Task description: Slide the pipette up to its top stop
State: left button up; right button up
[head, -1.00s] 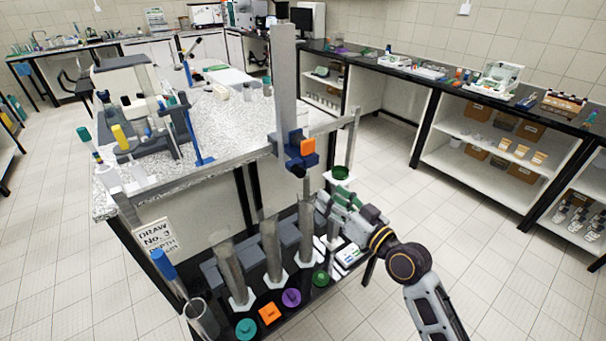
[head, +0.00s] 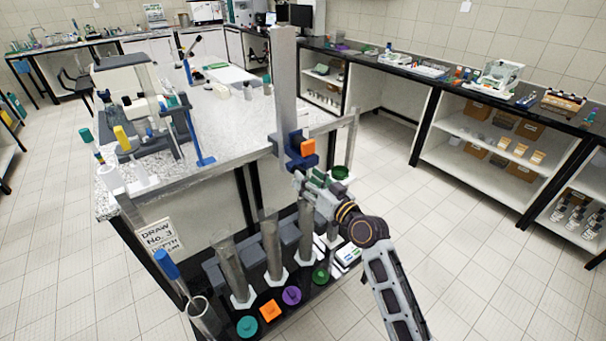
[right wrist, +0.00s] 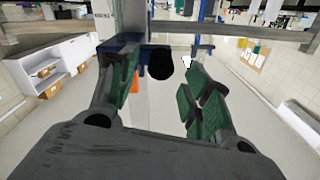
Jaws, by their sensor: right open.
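A blue carriage (head: 300,161) with an orange block (head: 308,147) sits low on a tall grey vertical rail (head: 286,80) at the bench's front edge. I cannot make out a separate pipette; it may be part of this carriage. My right gripper (head: 306,183) is open just below the carriage. In the right wrist view the green-padded fingers of the right gripper (right wrist: 158,92) are spread. A black rounded end (right wrist: 160,63) on the blue carriage (right wrist: 145,57) shows ahead between them, seemingly not touched. My left gripper is not in view.
Several clear cylinders (head: 270,250) stand on the dark lower shelf below, with teal (head: 246,326), orange (head: 269,310) and purple (head: 292,295) pieces in front. A metal rail (head: 225,170) runs along the bench edge.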

jog(key=shift+x, duration=1.45)
grip_shut()
